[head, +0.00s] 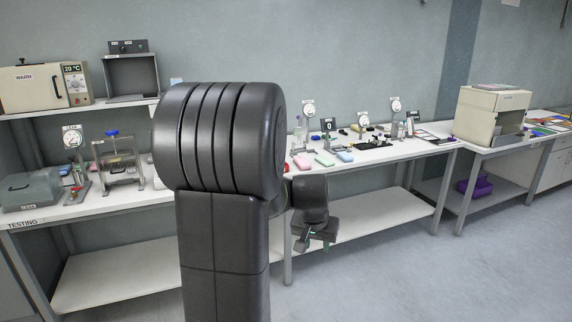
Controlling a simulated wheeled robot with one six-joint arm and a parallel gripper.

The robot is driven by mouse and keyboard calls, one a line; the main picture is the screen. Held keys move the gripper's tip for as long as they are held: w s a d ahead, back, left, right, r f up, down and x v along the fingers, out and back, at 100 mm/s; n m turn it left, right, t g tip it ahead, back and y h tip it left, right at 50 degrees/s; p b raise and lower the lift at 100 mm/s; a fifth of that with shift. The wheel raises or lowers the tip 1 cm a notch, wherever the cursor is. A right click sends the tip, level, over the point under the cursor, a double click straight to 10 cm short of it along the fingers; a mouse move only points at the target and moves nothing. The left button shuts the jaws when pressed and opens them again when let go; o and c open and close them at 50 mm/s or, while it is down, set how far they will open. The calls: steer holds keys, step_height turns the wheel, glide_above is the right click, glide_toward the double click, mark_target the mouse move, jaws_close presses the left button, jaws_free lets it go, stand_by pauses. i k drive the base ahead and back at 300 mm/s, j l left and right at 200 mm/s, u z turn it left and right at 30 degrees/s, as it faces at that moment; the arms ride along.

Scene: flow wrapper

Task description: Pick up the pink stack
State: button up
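The pink stack (302,162) is a small pink block on the white bench in the head view, just right of my large dark arm link. A green stack (325,159) and a blue stack (344,157) lie in a row to its right. My gripper (314,246) hangs in front of the bench, below the level of its top and well apart from the pink stack. Its two fingers look spread, with nothing visible between them.
The bench top (415,148) holds dial gauges and small tools behind and right of the stacks. A beige machine (491,114) stands farther right. A lower shelf (370,217) runs beneath the bench. The floor at right is clear. My arm hides part of the bench.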

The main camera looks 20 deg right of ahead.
mark_target(300, 161)
steer(key=i+l+u, duration=0.15)
steer(key=u, duration=0.15)
steer(key=i+l+u, duration=0.15)
steer(key=l+u, duration=0.15)
steer(key=i+l+u, duration=0.1)
steer(key=l+u, duration=0.2)
steer(key=i+l, duration=0.15)
steer(key=l, duration=0.4)
steer(key=i+l+u, duration=0.1)
steer(key=l, duration=0.45)
steer(key=i+l, duration=0.15)
steer(key=l, duration=0.45)
steer(key=i+l+u, duration=0.1)
steer(key=l, duration=0.45)
steer(key=i+l, duration=0.1)
steer(key=l, duration=0.5)
steer(key=i+l+u, duration=0.1)
steer(key=l, duration=0.5)
